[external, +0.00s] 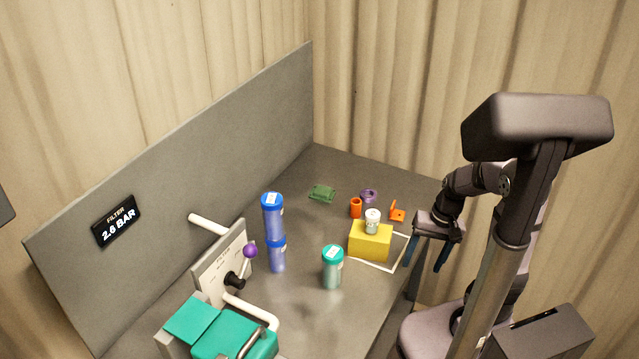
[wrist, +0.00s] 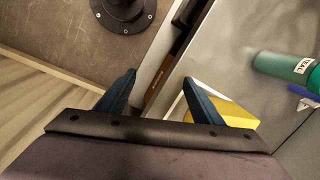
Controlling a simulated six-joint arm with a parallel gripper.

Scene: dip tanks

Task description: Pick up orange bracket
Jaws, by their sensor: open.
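The orange bracket (external: 397,211) is a small L-shaped piece with an upright plate. It rests on the grey table near its right edge in the external view. It does not show in the wrist view. My gripper (external: 428,255) is open and empty, pointing down just off the table's right edge, to the right of and nearer the camera than the bracket. In the wrist view, my two dark blue fingers (wrist: 158,90) are spread apart with nothing between them.
A yellow block (external: 369,242) with a white-capped jar (external: 372,221) stands left of my gripper. An orange cup (external: 355,208), purple ring (external: 369,195) and green part (external: 322,193) lie near the bracket. A teal-capped bottle (external: 332,268) and blue canisters (external: 273,232) stand further left.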

